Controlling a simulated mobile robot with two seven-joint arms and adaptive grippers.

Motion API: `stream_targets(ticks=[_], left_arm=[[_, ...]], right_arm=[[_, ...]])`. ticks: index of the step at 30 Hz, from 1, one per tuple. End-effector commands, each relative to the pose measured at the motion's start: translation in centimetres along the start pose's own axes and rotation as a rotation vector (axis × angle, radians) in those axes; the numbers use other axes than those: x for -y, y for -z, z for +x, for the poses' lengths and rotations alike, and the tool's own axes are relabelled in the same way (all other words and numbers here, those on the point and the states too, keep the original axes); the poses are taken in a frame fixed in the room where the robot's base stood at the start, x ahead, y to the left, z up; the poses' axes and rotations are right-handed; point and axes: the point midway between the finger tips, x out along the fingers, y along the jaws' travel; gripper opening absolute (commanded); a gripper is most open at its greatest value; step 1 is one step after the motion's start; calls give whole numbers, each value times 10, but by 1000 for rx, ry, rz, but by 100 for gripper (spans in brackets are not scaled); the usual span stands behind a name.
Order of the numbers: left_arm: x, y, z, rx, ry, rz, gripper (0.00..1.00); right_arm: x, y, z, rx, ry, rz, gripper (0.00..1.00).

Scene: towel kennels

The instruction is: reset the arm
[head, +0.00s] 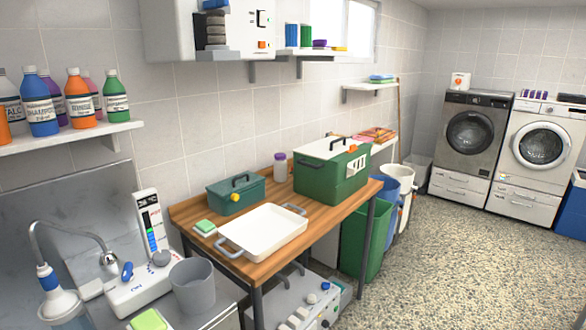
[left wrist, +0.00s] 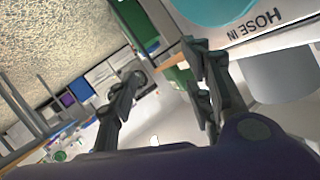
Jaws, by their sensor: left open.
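My left gripper (left wrist: 163,64) shows in the left wrist view with its two dark fingers spread apart. Nothing is held between them. A white panel marked "HOSE IN" (left wrist: 265,30) with a teal round part is close to the right finger at the top right; whether they touch I cannot tell. Neither gripper shows in the head view. My right gripper is not seen.
A wooden table (head: 317,238) holds a white tray (head: 262,232), a small green toolbox (head: 236,194) and a large green box (head: 331,172). Bottles stand on the left shelf (head: 70,137). A grey bucket (head: 194,287) stands lower left. The speckled floor (head: 460,250) at right is clear.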

Motion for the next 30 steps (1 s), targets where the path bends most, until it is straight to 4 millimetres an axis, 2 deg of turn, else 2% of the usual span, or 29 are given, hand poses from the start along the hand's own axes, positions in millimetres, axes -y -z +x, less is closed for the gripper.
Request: stream_targets(ticks=[1,3,6,9,12,15,19,30], left_arm=[[-14,-27,-24,76,4,-96,46],[-34,-64,-58,176,11,-219,46],[-62,-108,-111,295,36,-369,46],[-84,-141,-160,387,71,-468,46],[-102,-166,-200,464,95,-523,46],[-116,-180,-225,513,102,-549,46],[-122,-188,-238,539,102,-553,46],[-123,-189,-239,541,100,-551,46]], right_arm=[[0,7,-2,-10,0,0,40],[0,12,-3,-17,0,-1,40],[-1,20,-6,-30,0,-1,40],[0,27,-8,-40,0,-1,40],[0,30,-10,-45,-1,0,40],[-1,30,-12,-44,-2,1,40],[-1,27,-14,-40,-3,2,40],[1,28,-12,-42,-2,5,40]])
